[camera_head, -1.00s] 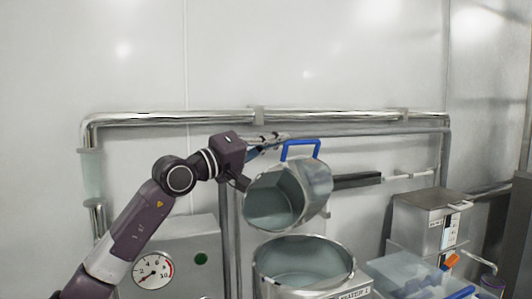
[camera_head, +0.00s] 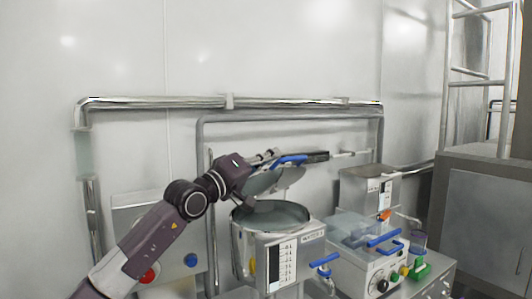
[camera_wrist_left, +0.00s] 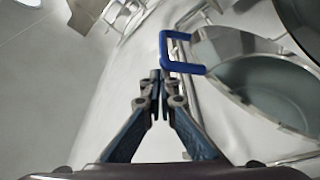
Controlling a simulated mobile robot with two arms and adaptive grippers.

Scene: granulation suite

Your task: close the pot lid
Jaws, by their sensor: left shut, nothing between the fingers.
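The steel pot (camera_head: 243,243) stands open below my left arm in the head view. Its steel lid (camera_head: 284,178) is tilted up over the pot's back, with a clear gap between lid and rim. A blue handle (camera_head: 290,160) is on the lid's upper edge. My left gripper (camera_head: 274,155) is shut and empty, close behind the handle. In the left wrist view the shut fingertips (camera_wrist_left: 158,76) are just beside the blue handle (camera_wrist_left: 166,52), and the lid (camera_wrist_left: 240,42) fills the right. I cannot tell whether they touch. My right gripper is not in view.
A control box with a blue button (camera_head: 191,260) is at the left. Equipment with a clear cover (camera_head: 352,230) and blue handles stands right of the pot. Steel pipes (camera_head: 160,103) run along the back wall. A large grey cabinet (camera_head: 485,215) is at the far right.

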